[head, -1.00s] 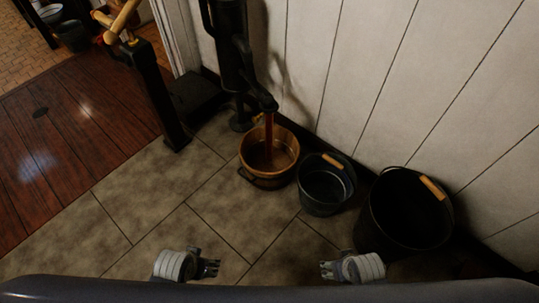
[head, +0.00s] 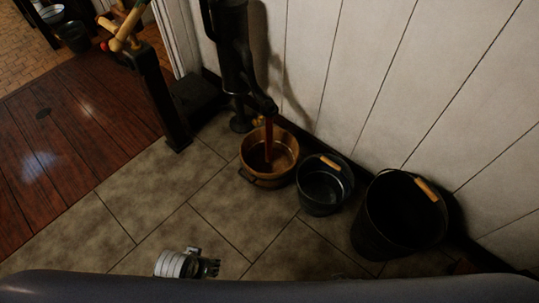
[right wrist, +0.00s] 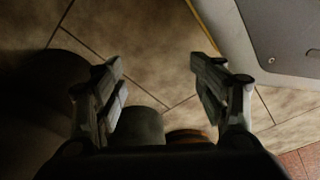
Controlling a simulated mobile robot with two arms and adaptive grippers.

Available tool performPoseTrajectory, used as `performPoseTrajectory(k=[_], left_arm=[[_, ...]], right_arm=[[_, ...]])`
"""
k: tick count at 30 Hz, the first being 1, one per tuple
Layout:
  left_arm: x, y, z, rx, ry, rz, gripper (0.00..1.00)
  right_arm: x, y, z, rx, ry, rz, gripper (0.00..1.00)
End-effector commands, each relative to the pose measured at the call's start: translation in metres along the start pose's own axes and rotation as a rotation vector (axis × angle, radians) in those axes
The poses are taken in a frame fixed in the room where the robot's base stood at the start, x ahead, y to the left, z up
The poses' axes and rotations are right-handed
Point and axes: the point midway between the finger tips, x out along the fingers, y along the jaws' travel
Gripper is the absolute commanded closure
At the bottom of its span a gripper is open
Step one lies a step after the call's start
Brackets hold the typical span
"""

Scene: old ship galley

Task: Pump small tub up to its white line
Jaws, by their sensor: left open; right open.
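A round wooden tub (head: 249,171) stands on the floor under the spout of a black hand pump (head: 232,45). A reddish-brown stream (head: 268,140) runs from the spout into it, and liquid shows inside. I cannot make out a white line or the exact level. My left gripper (head: 213,268) is open and empty, low in the head view, apart from the tub. My right gripper is outside the head view.
A small dark bucket (head: 318,203) and a large dark bucket (head: 375,232) stand to the right of the tub by the white plank wall (head: 400,70). A dark post (head: 163,100) with yellowish handles stands left. The tiled floor (head: 150,205) in front is clear.

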Motion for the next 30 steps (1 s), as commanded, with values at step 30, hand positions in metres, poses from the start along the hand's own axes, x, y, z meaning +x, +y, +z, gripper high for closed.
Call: performPoseTrajectory(k=[30], left_arm=[[-0.039,0.000,-0.001,0.001,-0.001,0.000,0.42]], right_arm=[[0.018,0.002,0.132,-0.024,-0.100,0.002,0.42]])
